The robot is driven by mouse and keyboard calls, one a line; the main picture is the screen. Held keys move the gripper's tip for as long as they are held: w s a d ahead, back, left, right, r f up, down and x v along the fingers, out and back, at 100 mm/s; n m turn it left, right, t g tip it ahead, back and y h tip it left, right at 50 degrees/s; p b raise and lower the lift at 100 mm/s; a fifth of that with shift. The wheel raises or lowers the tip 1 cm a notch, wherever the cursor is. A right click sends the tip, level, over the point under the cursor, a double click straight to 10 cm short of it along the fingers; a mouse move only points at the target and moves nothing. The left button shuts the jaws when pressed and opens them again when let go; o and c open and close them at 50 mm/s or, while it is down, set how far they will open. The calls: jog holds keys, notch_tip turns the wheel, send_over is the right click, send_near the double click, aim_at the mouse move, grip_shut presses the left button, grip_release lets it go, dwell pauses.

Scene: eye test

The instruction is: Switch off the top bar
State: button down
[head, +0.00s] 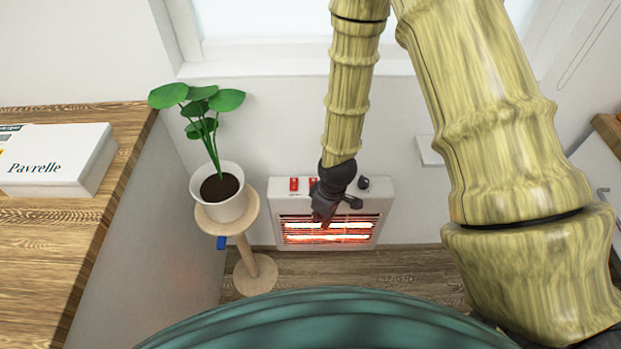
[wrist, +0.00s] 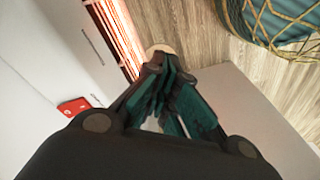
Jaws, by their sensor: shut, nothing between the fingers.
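The heater (head: 381,196) is a white box low against the wall under the window. Its top bar (head: 296,225) and lower bar (head: 345,238) both glow orange-white. On its top face are a red switch (head: 294,184) at the left, a second red switch (head: 313,182) partly hidden by my gripper, and a black knob (head: 363,183). My gripper (head: 326,220) is shut and empty, hanging in front of the heater and covering part of it. In the wrist view the shut fingers (wrist: 165,90) are beside the glowing front, with one red switch (wrist: 73,106) to the left. Switch positions are unclear.
A potted plant (head: 218,192) on a round wooden stand (head: 254,272) is close to the heater's left. A wooden counter (head: 50,225) with a white box (head: 60,160) is further left. Bare wood floor (head: 400,267) lies before the heater.

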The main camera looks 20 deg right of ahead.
jog(key=w+r+n+b, duration=0.2)
jog(key=w+r+n, duration=0.2)
jog(key=w+r, duration=0.35)
notch_tip(320, 180, up, 7)
jog(key=n+t+h+b, duration=0.1)
jog(key=n+h, duration=0.1)
jog(key=n, duration=0.1)
send_over(310, 180)
jog(key=s, duration=0.2)
jog(key=shift+a, duration=0.35)
jog(key=shift+s+f, duration=0.1)
jog(key=f, duration=0.4)
jog(key=w+f, duration=0.1)
jog(key=f, duration=0.8)
jog(key=shift+w+d+f, duration=0.25)
jog(key=shift+w+f, duration=0.1)
